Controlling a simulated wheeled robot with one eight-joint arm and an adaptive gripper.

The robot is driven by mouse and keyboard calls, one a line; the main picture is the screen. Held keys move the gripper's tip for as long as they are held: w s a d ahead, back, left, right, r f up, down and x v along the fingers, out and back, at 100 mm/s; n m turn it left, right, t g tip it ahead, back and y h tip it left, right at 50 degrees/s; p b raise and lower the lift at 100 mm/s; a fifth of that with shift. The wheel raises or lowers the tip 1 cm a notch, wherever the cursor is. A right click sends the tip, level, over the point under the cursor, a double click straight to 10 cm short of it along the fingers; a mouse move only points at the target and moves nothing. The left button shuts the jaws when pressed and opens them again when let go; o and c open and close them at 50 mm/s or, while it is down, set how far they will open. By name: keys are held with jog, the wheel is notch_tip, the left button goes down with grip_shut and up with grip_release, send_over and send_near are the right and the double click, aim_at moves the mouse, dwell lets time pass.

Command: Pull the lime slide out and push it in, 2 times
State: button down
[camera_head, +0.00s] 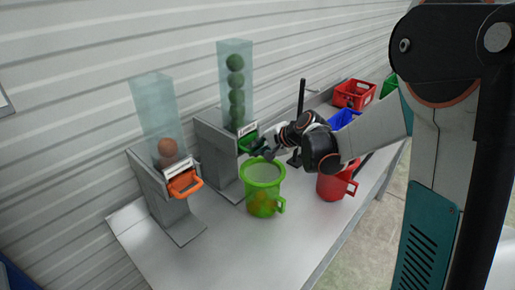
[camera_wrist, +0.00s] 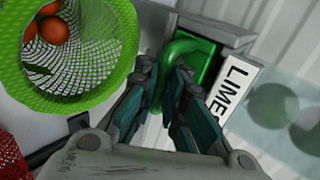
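The lime slide is a green handle (camera_head: 247,141) at the front of the dispenser with the clear tube of green limes (camera_head: 236,85). In the wrist view the green slide (camera_wrist: 192,50) is beside the white "LIME" label (camera_wrist: 236,88). My gripper (camera_head: 262,147) is right at the slide in the head view. I cannot tell if a finger touches the slide. Part of the slide is hidden behind the right finger.
A green mesh container (camera_head: 263,190) with orange fruit stands just below my gripper; its rim (camera_wrist: 132,45) is close in the wrist view. An orange-slide dispenser (camera_head: 185,184) stands left. A red container (camera_head: 333,187), a black post (camera_head: 300,105) and crates (camera_head: 354,94) stand right.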

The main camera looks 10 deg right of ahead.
jog(key=shift+s+d, duration=0.1)
jog(key=s+d, duration=0.5)
jog(key=s, duration=0.3)
jog(key=shift+s+d, duration=0.3)
jog(key=shift+d, duration=0.1)
dwell(0.8)
jog(key=shift+w, duration=0.1)
dwell(0.5)
jog(key=shift+w+a+b, duration=0.25)
jog(key=shift+w+a, duration=0.7)
jog(key=shift+w, duration=0.5)
jog(key=shift+w+a+b, duration=0.2)
jog(key=shift+w+a, duration=0.8)
jog(key=shift+w, duration=0.4)
jog(key=shift+w+a+b, duration=0.25)
jog(key=shift+w+a, duration=0.7)
jog(key=shift+w, duration=0.5)
jog(key=shift+s+d, duration=0.1)
jog(key=s+d, duration=0.5)
jog(key=s, duration=0.3)
jog(key=shift+s+d, duration=0.25)
jog(key=shift+d, duration=0.1)
